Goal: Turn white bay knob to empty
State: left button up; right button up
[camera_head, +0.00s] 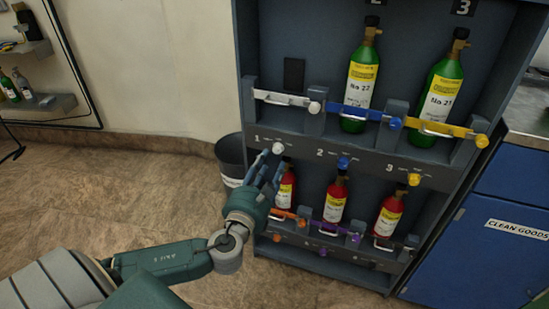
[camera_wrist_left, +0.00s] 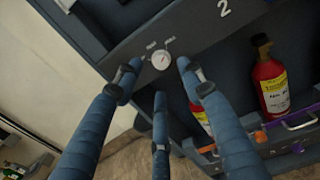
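The white bay knob (camera_head: 278,148) sits on the rack's middle panel beside the number 1, below the white bar (camera_head: 285,99). In the left wrist view the round pale knob (camera_wrist_left: 162,61) shows face-on, with small labels too blurred to read around it. My left gripper (camera_head: 267,166) reaches up to the panel just below and left of the knob. In the wrist view its three blue fingers (camera_wrist_left: 158,79) are spread, one on each side of the knob and one below it. They look apart from it; contact cannot be told. My right gripper is not in view.
The upper bay at 1 holds no cylinder. Green cylinders (camera_head: 361,84) stand in the other upper bays, red cylinders (camera_head: 335,199) below. A blue knob (camera_head: 343,162) and yellow knob (camera_head: 414,179) lie further right. A dark bin (camera_head: 231,155) stands left of the rack.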

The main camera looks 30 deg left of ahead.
aim_at(277, 150)
pick_arm(q)
jog(key=x, duration=0.5)
jog(key=shift+w+b, duration=0.2)
jog(key=shift+b, duration=0.1)
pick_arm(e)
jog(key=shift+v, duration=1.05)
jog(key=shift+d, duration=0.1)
pick_arm(q)
grip_shut()
